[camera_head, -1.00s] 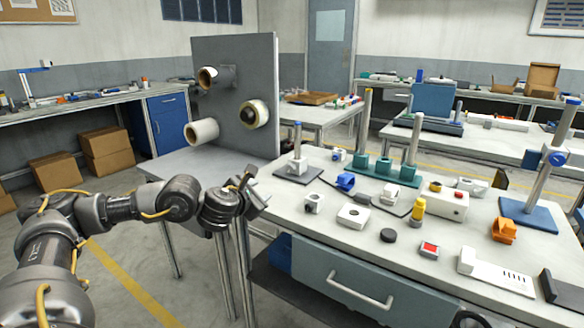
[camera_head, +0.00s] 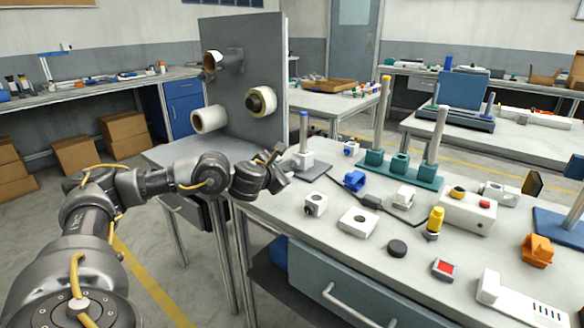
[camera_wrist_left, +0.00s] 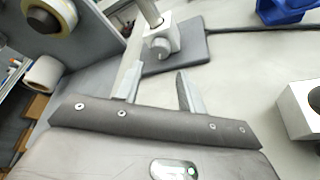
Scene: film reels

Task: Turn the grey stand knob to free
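The grey stand has a dark grey base plate (camera_head: 317,172), an upright post with a blue top and a pale clamp block (camera_head: 303,158). In the left wrist view the block (camera_wrist_left: 173,31) sits low on the post (camera_wrist_left: 150,12). Its round grey knob (camera_wrist_left: 160,48) faces my left gripper. My left gripper (camera_head: 278,164) is just left of the stand in the head view. In the left wrist view its two fingers (camera_wrist_left: 158,82) are apart, with nothing between them, and the knob lies beyond their tips. My right gripper is not in view.
An upright grey panel (camera_head: 226,75) with tape rolls stands left of the stand. Bare tabletop lies in front of the stand.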

